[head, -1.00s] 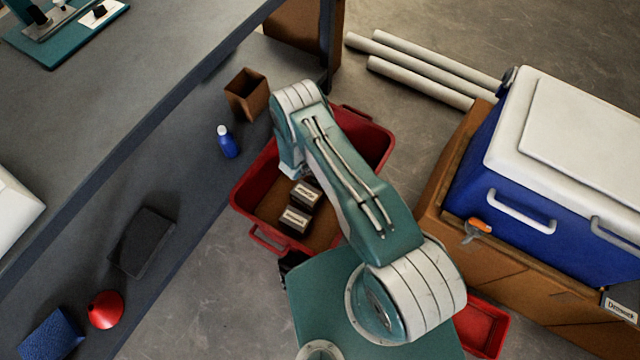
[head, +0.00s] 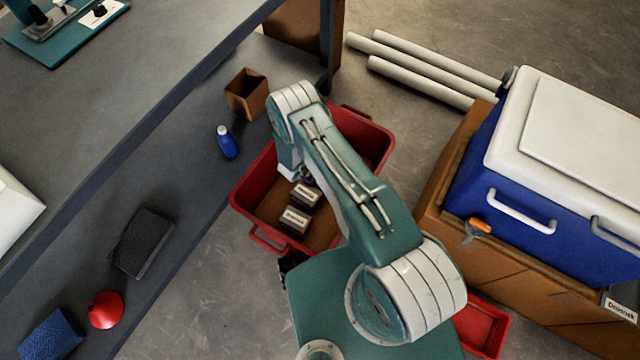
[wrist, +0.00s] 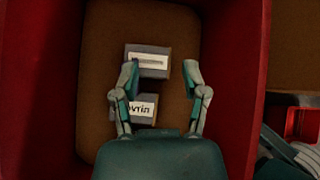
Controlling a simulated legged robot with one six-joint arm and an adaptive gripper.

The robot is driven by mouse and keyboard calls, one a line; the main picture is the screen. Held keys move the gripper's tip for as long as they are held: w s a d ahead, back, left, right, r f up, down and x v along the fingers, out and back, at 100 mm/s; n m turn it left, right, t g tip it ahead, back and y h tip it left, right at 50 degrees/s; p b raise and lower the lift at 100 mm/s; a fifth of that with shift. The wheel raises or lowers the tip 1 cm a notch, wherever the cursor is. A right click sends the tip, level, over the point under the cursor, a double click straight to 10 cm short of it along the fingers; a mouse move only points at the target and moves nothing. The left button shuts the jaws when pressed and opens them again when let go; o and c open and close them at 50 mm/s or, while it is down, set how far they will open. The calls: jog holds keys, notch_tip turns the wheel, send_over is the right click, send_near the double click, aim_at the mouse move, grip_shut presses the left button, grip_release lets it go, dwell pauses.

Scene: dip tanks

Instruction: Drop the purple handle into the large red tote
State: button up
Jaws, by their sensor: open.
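The large red tote (head: 376,136) stands on the floor in the middle of the head view, partly covered by my arm. In the wrist view its red wall (wrist: 245,60) runs along the right side, with a brown bottom. My gripper (wrist: 161,78) is open above the inside of the tote, fingers apart. Two dark boxes with white labels lie in the tote, one farther (wrist: 148,60) and one nearer (wrist: 140,108), below and between the fingers. I cannot make out a purple handle in either view; my arm hides part of the tote.
A blue cooler (head: 500,205) stands right on a brown crate. A small red tray (head: 484,325) is lower right.

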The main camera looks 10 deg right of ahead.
jog(key=v, duration=1.1)
